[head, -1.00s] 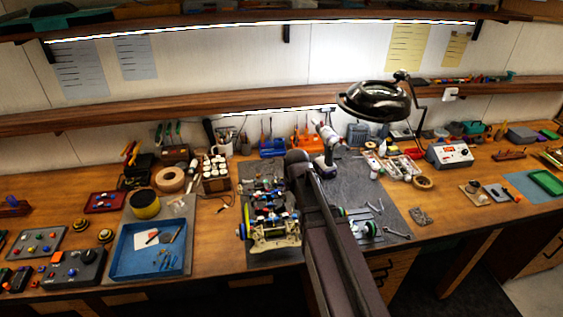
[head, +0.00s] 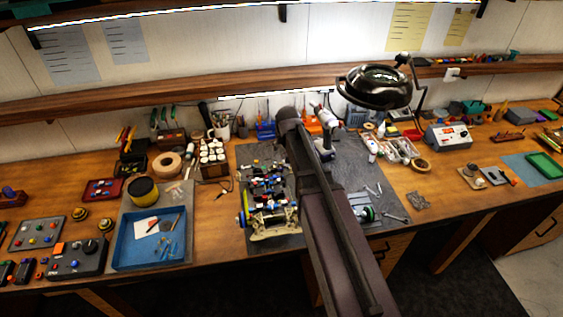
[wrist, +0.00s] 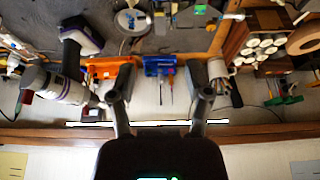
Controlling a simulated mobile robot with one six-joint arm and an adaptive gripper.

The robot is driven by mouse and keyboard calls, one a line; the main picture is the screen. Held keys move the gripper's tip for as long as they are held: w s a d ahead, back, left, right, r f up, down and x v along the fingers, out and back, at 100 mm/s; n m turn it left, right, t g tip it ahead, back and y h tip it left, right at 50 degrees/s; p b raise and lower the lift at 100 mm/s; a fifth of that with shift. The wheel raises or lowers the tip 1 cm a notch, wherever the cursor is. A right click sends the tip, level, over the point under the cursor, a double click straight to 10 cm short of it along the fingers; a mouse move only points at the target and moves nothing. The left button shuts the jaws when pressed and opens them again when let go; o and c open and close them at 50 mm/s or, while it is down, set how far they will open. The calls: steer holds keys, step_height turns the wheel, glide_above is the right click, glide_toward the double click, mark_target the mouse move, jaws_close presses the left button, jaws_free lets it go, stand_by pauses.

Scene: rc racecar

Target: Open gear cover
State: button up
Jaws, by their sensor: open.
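The racecar chassis (head: 270,205) sits on the grey mat (head: 262,153) at the bench's middle in the head view, left of my arm. Its body is open, with blue, red and white parts showing and a pale bumper at the near end. I cannot make out the gear cover at this size, and part of the car's right side is close behind my arm. My gripper (wrist: 160,78) is open and empty in the wrist view, its two dark fingers apart over the back of the bench. In the head view my arm hides it.
A white and purple drill (wrist: 62,82) stands left of my gripper in the wrist view. An orange rack (wrist: 105,72) and a blue rack (wrist: 160,65) are near the fingers. A magnifier lamp (head: 378,85) overhangs at right. A blue tray (head: 150,240) lies left of the car.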

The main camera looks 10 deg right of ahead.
mark_target(280, 163)
steer(key=shift+f, duration=0.15)
steer(key=b+x, duration=1.2)
steer(key=x, duration=0.1)
steer(key=shift+w+f+b, duration=0.1)
steer(key=shift+f+b, duration=0.05)
steer(key=shift+b, duration=0.15)
stand_by(0.3)
jaws_close()
stand_by(0.3)
